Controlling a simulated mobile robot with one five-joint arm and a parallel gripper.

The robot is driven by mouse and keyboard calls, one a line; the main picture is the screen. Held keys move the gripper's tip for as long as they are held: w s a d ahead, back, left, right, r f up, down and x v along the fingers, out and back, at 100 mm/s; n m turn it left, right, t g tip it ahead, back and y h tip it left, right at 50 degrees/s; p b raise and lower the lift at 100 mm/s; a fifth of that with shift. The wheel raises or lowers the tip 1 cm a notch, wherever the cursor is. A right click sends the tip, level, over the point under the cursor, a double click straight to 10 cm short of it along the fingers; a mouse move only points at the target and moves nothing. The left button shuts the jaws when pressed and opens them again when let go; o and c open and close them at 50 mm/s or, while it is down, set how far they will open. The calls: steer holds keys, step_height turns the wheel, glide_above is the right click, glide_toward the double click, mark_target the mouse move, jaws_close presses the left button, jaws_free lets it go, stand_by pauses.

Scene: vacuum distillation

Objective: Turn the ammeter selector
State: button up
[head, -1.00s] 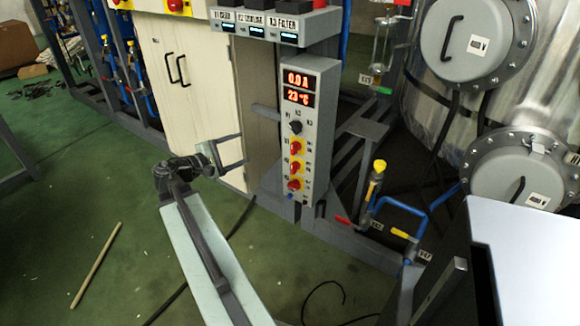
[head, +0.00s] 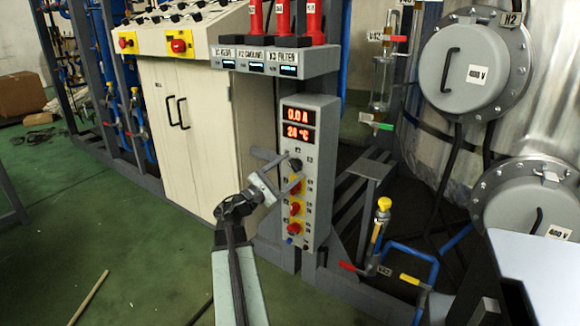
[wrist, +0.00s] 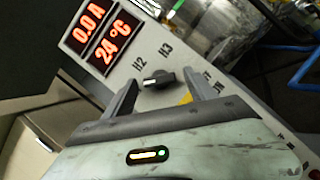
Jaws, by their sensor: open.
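The ammeter box (head: 324,150) is a tall grey panel with red displays reading 0.0 A and 24 °C. Its selector is a black knob (head: 296,164) below the displays, above several red knobs on yellow plates. In the wrist view the selector (wrist: 158,78) has a white mark at its left side, near the H2 label. My gripper (head: 283,171) is open in front of the panel at the selector's height. In the wrist view the gripper (wrist: 159,85) has one finger on each side of the selector. I cannot tell whether they touch it.
A shelf with small displays (head: 274,58) and red cylinders juts out above the panel. A cream cabinet (head: 190,130) stands to the left. A valve with a yellow cap (head: 383,205) and blue pipes stand at the right. The green floor at left is mostly clear.

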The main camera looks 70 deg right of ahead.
steer(key=shift+s+d+r, duration=0.1)
steer(key=shift+s+d, duration=0.05)
steer(key=shift+d, duration=0.15)
steer(key=shift+c, duration=0.3)
